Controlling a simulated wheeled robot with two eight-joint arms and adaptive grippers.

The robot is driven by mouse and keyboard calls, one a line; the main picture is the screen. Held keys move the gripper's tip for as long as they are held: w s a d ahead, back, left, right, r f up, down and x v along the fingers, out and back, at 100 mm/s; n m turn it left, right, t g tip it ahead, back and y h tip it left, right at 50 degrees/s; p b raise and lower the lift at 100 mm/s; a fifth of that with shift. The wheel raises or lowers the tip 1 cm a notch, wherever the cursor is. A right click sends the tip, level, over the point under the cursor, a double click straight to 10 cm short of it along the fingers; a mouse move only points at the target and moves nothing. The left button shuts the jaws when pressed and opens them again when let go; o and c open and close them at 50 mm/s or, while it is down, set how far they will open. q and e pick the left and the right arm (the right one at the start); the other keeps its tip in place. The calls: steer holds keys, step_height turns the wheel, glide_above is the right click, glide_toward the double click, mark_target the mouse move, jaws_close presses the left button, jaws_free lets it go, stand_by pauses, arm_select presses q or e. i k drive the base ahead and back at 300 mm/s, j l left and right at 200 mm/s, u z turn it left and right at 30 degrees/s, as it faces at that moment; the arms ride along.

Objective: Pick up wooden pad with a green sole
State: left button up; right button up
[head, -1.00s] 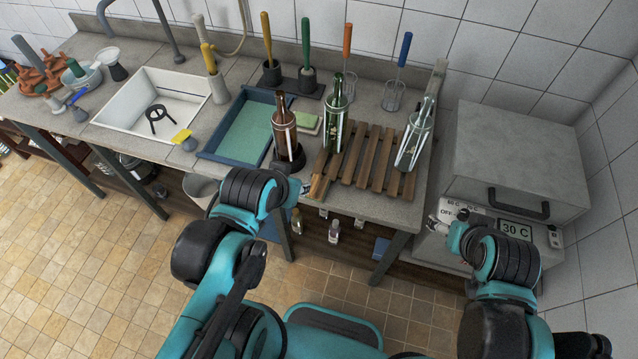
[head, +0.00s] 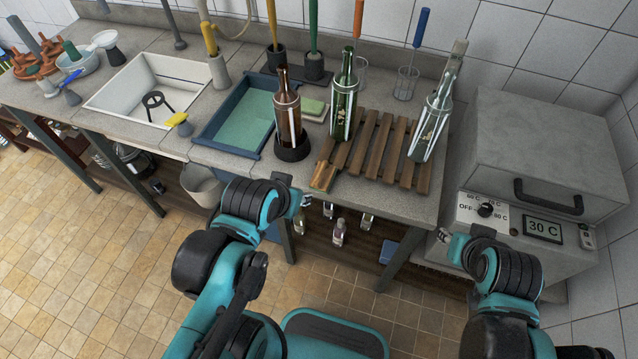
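A small light-coloured pad with a green face (head: 313,109) lies on the worktop between the blue tray and the green bottle. A short yellowish wooden block (head: 325,176) sits at the front left corner of the slatted rack; I see no green on it. I cannot tell which is the named pad. My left gripper (head: 304,201) is in front of the worktop edge, below the wooden block and apart from it. My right gripper (head: 442,236) is in front of the worktop's right end, beside the grey box. Both are small and partly hidden by their wrists, so their opening is unclear.
A brown bottle (head: 289,115) stands on a dark base, and a green bottle (head: 344,100) and a clear bottle (head: 432,125) stand at the slatted rack (head: 370,160). The blue tray (head: 209,139) is left. A grey box with dials (head: 543,150) stands right.

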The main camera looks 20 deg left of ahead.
mark_target(322, 174)
steer(key=l+u, duration=0.2)
steer(key=u, duration=1.7)
steer(key=k+l+u, duration=0.3)
steer(key=l, duration=0.25)
steer(key=i, duration=0.05)
